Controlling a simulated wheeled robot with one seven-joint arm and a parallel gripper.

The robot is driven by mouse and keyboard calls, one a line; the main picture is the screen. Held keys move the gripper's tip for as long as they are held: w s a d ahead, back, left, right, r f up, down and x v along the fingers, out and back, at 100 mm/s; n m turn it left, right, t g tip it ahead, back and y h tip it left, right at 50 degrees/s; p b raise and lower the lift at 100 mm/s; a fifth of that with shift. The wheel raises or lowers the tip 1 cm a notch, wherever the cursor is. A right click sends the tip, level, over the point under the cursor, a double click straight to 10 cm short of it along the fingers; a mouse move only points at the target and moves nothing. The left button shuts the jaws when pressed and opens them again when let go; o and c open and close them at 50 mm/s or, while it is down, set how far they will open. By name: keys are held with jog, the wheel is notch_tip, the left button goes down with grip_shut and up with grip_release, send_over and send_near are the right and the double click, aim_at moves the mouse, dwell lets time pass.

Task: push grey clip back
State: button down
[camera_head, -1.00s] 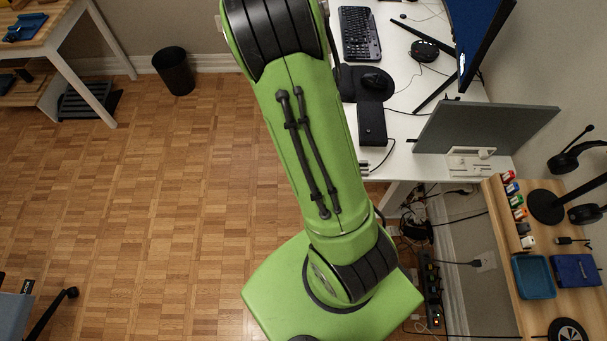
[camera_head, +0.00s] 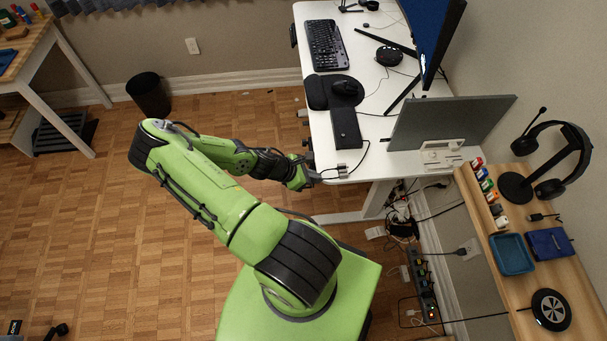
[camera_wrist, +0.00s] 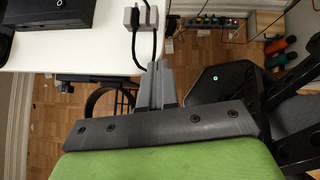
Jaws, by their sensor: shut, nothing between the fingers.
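The grey clip (camera_wrist: 140,17) is a small light-grey block at the edge of the white desk (camera_wrist: 75,50), with black cables at it. In the head view the clip (camera_head: 342,169) is a tiny pale shape at the desk's near edge, too small to make out well. My gripper (camera_wrist: 160,68) is shut and empty, its grey fingertips near the desk edge and below the clip in the wrist view. A black cable hangs between them, close to the fingers. In the head view my gripper (camera_head: 314,180) is beside the desk's front corner, just left of the clip; contact cannot be told.
A black box (camera_head: 346,128), a mouse (camera_head: 346,87) and a keyboard (camera_head: 326,45) lie on the desk. A grey panel (camera_head: 440,122) stands to the right. A power strip (camera_head: 423,285) and loose cables lie on the floor below.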

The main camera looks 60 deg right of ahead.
aim_at(339, 178)
jog(key=s+d, duration=0.1)
jog(key=s+d+f, duration=0.1)
jog(key=s+d, duration=0.1)
jog(key=shift+s+f, duration=0.2)
jog(key=shift+f, duration=0.15)
jog(key=shift+s+d, duration=0.35)
jog(key=shift+s, duration=0.05)
jog(key=s+d+p, duration=0.1)
jog(key=s+d, duration=0.2)
jog(key=s+d+p, duration=0.1)
jog(key=s+d, duration=0.2)
jog(key=shift+s+p, duration=0.35)
jog(key=shift+s, duration=0.05)
